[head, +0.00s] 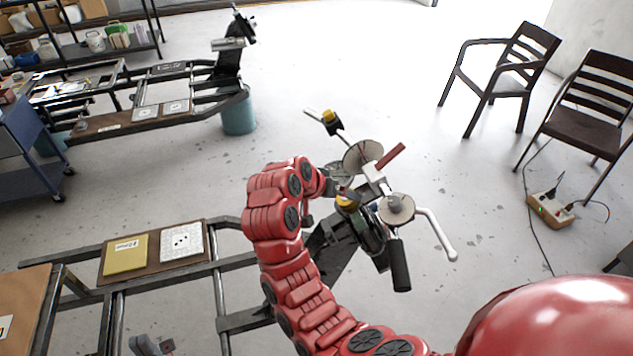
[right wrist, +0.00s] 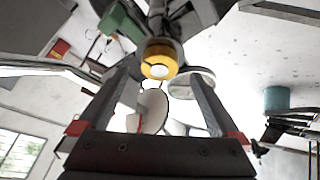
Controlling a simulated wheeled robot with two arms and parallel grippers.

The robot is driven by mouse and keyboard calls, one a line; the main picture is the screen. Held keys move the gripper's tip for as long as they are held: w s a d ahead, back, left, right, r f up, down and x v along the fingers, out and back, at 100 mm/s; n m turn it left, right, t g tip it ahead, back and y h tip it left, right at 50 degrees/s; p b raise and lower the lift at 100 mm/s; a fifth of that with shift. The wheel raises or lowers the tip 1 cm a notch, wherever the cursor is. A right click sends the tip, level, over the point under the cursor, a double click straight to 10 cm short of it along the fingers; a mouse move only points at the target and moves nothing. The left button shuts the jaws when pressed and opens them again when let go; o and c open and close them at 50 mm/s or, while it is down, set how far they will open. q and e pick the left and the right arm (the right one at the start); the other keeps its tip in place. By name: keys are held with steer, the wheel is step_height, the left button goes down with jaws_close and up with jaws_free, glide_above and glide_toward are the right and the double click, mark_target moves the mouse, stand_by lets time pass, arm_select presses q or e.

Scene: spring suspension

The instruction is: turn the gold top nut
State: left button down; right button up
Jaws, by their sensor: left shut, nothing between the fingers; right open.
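A gold top nut (head: 347,202) sits on the near fork top of the handlebar assembly, partly hidden by my right gripper (head: 338,193). In the right wrist view the gold nut (right wrist: 160,60) has a pale centre and lies between and just beyond the tips of my open right gripper (right wrist: 160,80). I cannot tell whether either finger touches it. My left gripper (head: 152,346) is shut and empty at the lower left, partly cut off by the frame edge, well away from the nuts.
Round discs (head: 396,208), a black grip (head: 400,266) and a silver lever (head: 437,236) crowd the near nut.

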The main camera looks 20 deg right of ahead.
steer(key=p+v, duration=0.1)
steer(key=v, duration=1.2)
steer(key=shift+a, duration=0.15)
steer(key=shift+s+r, duration=0.1)
